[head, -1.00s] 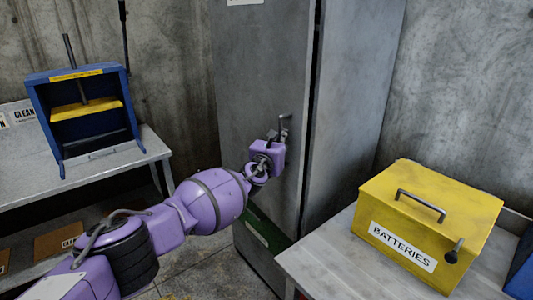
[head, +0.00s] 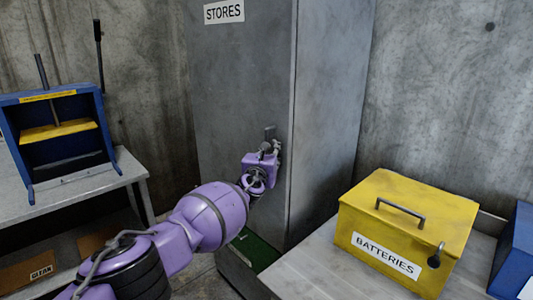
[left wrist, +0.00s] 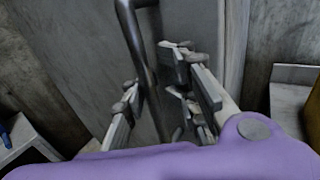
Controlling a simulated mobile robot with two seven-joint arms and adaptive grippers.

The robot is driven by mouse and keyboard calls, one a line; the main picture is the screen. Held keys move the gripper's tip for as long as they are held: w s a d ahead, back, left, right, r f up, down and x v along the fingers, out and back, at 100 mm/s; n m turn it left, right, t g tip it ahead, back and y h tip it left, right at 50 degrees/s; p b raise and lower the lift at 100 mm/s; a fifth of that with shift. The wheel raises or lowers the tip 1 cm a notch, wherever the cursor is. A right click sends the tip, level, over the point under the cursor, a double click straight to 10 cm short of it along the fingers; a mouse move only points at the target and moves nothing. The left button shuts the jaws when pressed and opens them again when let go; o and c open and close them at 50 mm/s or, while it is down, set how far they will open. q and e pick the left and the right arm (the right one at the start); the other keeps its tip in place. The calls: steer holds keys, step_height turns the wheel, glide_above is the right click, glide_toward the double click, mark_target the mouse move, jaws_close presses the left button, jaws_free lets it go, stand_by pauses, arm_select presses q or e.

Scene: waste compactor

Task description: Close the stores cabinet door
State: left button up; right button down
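The grey stores cabinet door (head: 235,85) carries a STORES label and stands upright at the centre of the head view. Its edge meets the cabinet side (head: 325,110) with no dark gap visible between them. The door handle (head: 270,131) is near that edge; in the left wrist view the handle bar (left wrist: 140,50) runs down between the fingers. My left gripper (head: 271,145) is at the handle, and its fingers (left wrist: 160,105) are spread apart on either side of the bar. Contact with the bar cannot be told. My right gripper is out of view.
A yellow BATTERIES box (head: 405,225) sits on a grey table (head: 330,262) right of the cabinet, with a blue object (head: 515,255) beside it. A blue press (head: 55,140) stands on a bench (head: 125,172) at left. A green patch (head: 258,250) shows below the door.

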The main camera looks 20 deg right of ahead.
arm_select(q)
steer(key=shift+s+a+r, duration=0.1)
steer(key=shift+r, duration=0.15)
steer(key=shift+a, duration=0.1)
stand_by(0.3)
steer(key=v, duration=1.2)
steer(key=shift+f, duration=0.2)
